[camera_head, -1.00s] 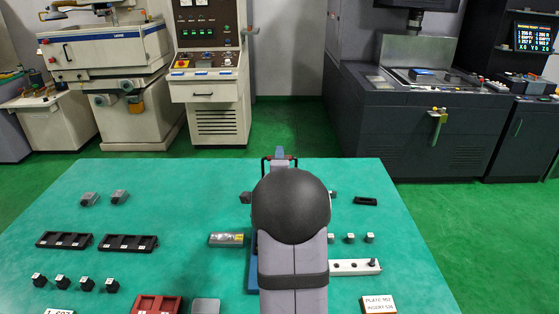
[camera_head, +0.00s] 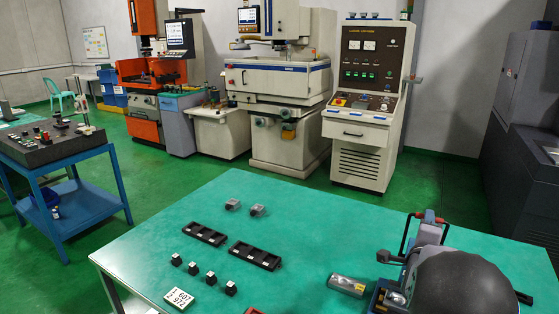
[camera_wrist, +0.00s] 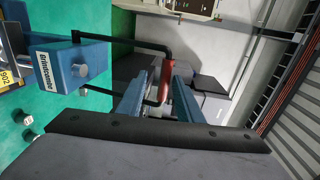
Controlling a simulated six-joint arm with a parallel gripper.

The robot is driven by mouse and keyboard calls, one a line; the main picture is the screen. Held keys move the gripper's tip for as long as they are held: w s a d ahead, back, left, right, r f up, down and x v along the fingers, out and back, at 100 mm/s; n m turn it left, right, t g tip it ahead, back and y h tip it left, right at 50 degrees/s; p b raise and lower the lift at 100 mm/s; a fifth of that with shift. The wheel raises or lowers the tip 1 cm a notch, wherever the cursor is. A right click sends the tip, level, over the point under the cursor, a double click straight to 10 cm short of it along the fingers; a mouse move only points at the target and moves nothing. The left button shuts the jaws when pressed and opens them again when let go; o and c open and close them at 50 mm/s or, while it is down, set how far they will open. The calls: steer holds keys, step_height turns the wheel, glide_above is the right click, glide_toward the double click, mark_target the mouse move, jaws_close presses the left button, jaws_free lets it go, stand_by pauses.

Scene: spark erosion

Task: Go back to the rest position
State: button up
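My gripper (camera_head: 430,218) is at the right in the head view, over the table's far right part. In the wrist view its two blue-grey fingers (camera_wrist: 163,92) lie on either side of the red grip (camera_wrist: 166,80) of a black bail handle. The handle joins a blue box (camera_wrist: 75,66) with a white lettered label. I cannot tell whether the fingers press on the grip or stand clear of it. In the head view my dark round wrist and arm hide most of the box.
The green table (camera_head: 190,268) carries two grey blocks (camera_head: 232,204), two black trays (camera_head: 204,234), several small dark holders (camera_head: 193,268) and a number card (camera_head: 181,299). A blue cart (camera_head: 70,195) stands at the left. Machines and a control cabinet (camera_head: 366,110) stand behind.

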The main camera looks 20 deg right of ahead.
steer(key=s+a+f+n+g+y, duration=0.15)
steer(key=a+f+n+y, duration=0.35)
steer(key=a, duration=0.7)
steer(key=s+a+f+n+g+y, duration=0.1)
steer(key=a+f+n+g+y, duration=0.2)
steer(key=a+f+n, duration=0.65)
steer(key=s+a+f+n+g+y, duration=0.2)
steer(key=s+a+f+n+g, duration=0.15)
steer(key=s+a+n, duration=0.4)
steer(key=s+a+f+n+g+y, duration=0.2)
steer(key=s+a+n+g, duration=0.25)
steer(key=s+a, duration=0.65)
step_height(320, 180, down, 16)
steer(key=b, duration=1.6)
steer(key=shift+a+n+t, duration=0.1)
steer(key=shift+n+t, duration=0.15)
steer(key=shift+c, duration=0.4)
